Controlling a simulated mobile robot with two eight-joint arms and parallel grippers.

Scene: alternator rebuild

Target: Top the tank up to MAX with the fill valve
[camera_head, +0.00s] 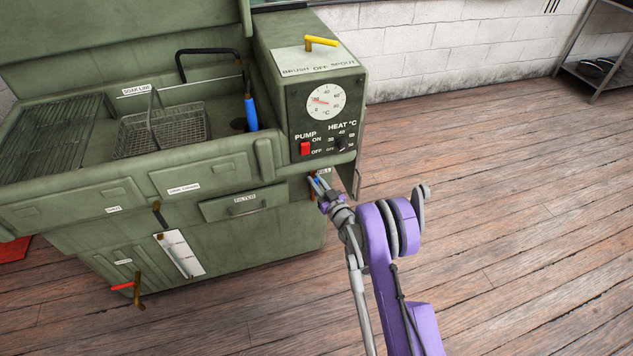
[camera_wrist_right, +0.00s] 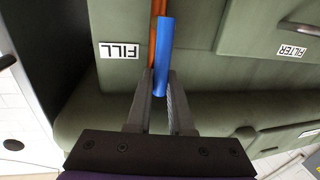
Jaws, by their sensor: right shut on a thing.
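The green wash tank (camera_head: 225,225) stands at the left of the head view. Its white sight gauge (camera_head: 180,253) is on the front; the level is too small to read. The fill valve's blue handle (camera_wrist_right: 163,55) shows in the right wrist view beside a copper pipe (camera_wrist_right: 155,12), near the FILL label (camera_wrist_right: 120,51). My right gripper (camera_wrist_right: 160,82) is shut on the blue handle, with a finger on each side of its end. In the head view my right gripper (camera_head: 317,187) is at the tank's front right, below the control box. My left gripper is not in view.
A control box (camera_head: 325,105) carries a dial, a red pump switch and a heat knob. A FILTER drawer (camera_head: 243,204) is left of my right gripper. A red-handled lever (camera_head: 122,286) sits low on the front. The wooden floor at right is clear.

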